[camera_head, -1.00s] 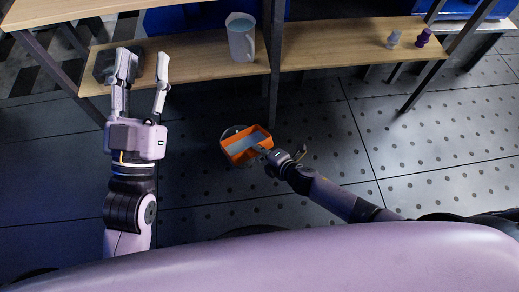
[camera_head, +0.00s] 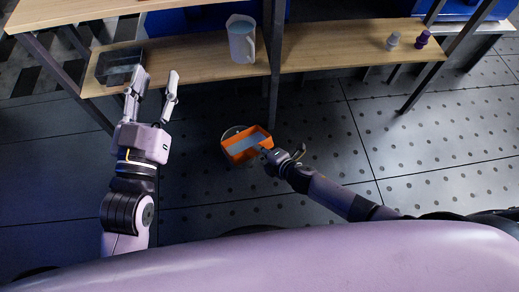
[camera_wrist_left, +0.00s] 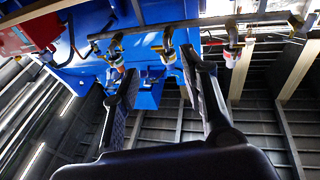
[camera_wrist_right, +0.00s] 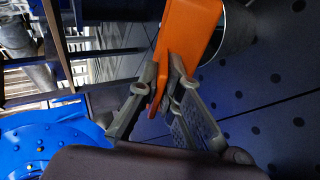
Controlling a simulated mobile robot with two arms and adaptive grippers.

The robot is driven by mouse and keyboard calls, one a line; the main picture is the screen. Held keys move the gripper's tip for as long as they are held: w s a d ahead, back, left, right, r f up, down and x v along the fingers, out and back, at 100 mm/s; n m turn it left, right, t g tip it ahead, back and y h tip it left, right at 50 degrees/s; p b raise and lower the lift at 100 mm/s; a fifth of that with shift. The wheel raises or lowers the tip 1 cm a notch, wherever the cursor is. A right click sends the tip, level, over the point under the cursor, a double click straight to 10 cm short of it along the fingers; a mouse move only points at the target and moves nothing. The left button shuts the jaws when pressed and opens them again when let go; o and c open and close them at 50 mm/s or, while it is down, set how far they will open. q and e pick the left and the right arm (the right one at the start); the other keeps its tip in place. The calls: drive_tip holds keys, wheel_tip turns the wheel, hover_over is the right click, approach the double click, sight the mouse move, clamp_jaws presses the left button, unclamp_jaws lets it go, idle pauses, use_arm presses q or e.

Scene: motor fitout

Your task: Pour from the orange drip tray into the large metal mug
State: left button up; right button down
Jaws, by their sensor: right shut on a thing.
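The orange drip tray (camera_head: 262,134) holds a pale blue-grey liquid and is held over the floor in the middle of the head view. My right gripper (camera_head: 268,153) is shut on its near right edge. In the right wrist view the fingers (camera_wrist_right: 168,85) pinch the tray's orange wall (camera_wrist_right: 188,28). The large metal mug (camera_head: 242,42) stands upright on the wooden shelf, handle to the right, with blue showing inside its top. My left gripper (camera_head: 154,84) is open and empty, pointing up in front of the shelf; its spread fingers show in the left wrist view (camera_wrist_left: 165,85).
A dark clear-sided box (camera_head: 117,66) sits on the left shelf. Two small bottles (camera_head: 393,40) (camera_head: 423,38) stand on the right shelf. A dark post (camera_head: 274,75) divides the shelves near the mug. Floor at right is clear.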

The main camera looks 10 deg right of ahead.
use_arm(q)
drive_tip(key=shift+f, duration=0.1)
use_arm(e)
drive_tip(key=shift+w+r, duration=0.1)
idle(0.4)
drive_tip(key=shift+a+r+p, duration=0.1)
drive_tip(key=shift+p, duration=0.35)
drive_tip(key=shift+w+r+p, duration=0.1)
drive_tip(key=shift+p, duration=0.4)
use_arm(q)
wheel_tip(320, 180, down, 10)
drive_tip(key=s+a+g+y, duration=0.2)
drive_tip(key=g, duration=0.4)
drive_tip(key=shift+f, duration=0.25)
drive_tip(key=shift+p, duration=0.35)
use_arm(e)
drive_tip(key=shift+r, duration=0.1)
drive_tip(key=shift+w+g, duration=0.1)
drive_tip(key=shift+g, duration=0.2)
drive_tip(key=shift+r+p, duration=0.15)
drive_tip(key=shift+p, duration=0.4)
drive_tip(key=shift+w+a+r+p, duration=0.1)
drive_tip(key=shift+p, duration=0.25)
use_arm(q)
drive_tip(key=s+a+f+g+y, duration=0.1)
drive_tip(key=s+a+f+g, duration=0.2)
drive_tip(key=s+f+g, duration=0.3)
drive_tip(key=shift+s+f+n+y, duration=0.3)
drive_tip(key=shift+s+f+y, duration=0.1)
drive_tip(key=shift+s+f, duration=0.25)
